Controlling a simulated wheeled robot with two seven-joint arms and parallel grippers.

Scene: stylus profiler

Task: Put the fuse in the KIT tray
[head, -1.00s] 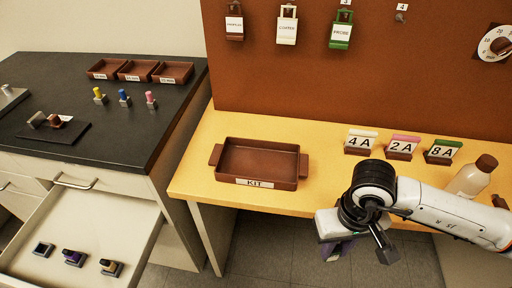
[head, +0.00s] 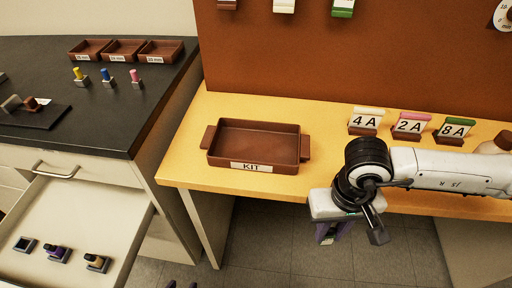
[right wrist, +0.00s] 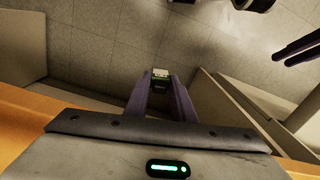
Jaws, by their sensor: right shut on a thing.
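The brown KIT tray (head: 254,167) sits on the yellow bench, with its floor bare and a handle at each end. My right gripper (head: 328,240) points down in front of the bench's front edge, right of the tray and apart from it. In the right wrist view its purple fingers are shut on a small fuse (right wrist: 160,74), which shows a pale, greenish end and a dark body. The fingers hide part of the fuse. The tips of my left gripper (head: 181,285) just enter the bottom of the head view, apart and with nothing seen between them.
Cards 4A (head: 365,122), 2A (head: 411,125) and 8A (head: 454,131) stand right of the tray. A bottle (head: 494,146) stands at the far right. An open drawer (head: 85,215) holds small blocks at left. The dark counter (head: 105,115) bears three small trays.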

